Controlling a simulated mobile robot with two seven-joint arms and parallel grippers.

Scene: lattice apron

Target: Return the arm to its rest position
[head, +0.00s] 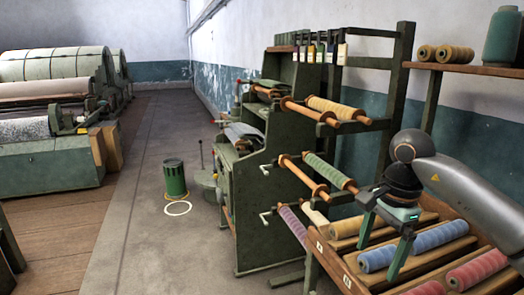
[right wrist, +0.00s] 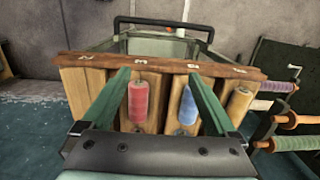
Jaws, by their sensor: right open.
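My right arm comes in from the right edge of the head view. Its gripper (head: 381,256) points down over the wooden spool tray, with its two green fingers spread apart. Nothing is between the fingers in the head view. In the right wrist view the same gripper (right wrist: 158,75) is open, its fingers reaching over the tray's slots. A red spool (right wrist: 138,101) and a blue spool (right wrist: 187,105) show between the fingers there, but lie in the slots below. My left gripper is in neither view.
The wooden tray (head: 339,266) holds yellow, blue and red spools in slots. A green machine frame (head: 255,215) with spools on pegs stands left of it. A shelf (head: 460,69) with spools is above. A green bin (head: 175,180) stands on the floor; the aisle (head: 135,150) is clear.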

